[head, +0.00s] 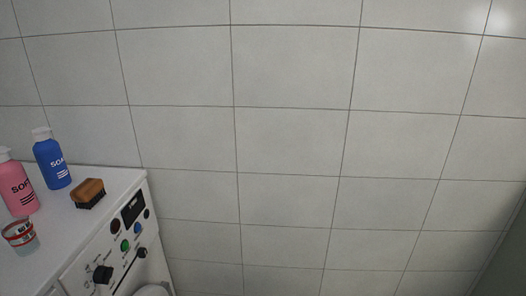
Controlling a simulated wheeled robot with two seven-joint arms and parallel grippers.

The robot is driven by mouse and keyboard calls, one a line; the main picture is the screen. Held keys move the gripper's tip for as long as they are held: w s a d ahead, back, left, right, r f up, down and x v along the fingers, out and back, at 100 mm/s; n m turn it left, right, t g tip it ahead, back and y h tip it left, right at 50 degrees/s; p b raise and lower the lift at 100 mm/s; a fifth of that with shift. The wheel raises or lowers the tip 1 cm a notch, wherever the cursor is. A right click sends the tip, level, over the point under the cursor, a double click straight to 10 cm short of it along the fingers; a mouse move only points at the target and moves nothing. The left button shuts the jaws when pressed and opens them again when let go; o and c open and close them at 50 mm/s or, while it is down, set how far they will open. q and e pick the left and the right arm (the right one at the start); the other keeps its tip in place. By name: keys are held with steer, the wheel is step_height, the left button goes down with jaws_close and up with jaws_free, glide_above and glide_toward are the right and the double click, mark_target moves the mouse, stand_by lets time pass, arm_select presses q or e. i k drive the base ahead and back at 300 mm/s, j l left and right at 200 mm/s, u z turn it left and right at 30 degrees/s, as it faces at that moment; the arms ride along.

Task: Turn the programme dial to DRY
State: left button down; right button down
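A white machine with a slanted control panel (122,247) stands at the lower left of the head view. A large black dial (103,274) sits on the panel near the bottom edge, with small marks around it too small to read. A smaller black knob (142,252) is to its right. I cannot tell from the labels which one is the programme dial, or where either points. Neither of my grippers is in view.
On the machine's white top (115,179) stand a pink soap bottle (18,188), a blue soap bottle (53,163), a brown brush (88,193) and a clear jar (20,238). The panel also has a green button (125,245), a blue button (138,229) and a dark display (132,209). Tiled wall fills the rest.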

mark_target(103, 274)
steer(key=u, duration=1.35)
steer(key=l+u, duration=0.2)
steer(key=l, duration=0.7)
steer(key=k, duration=0.05)
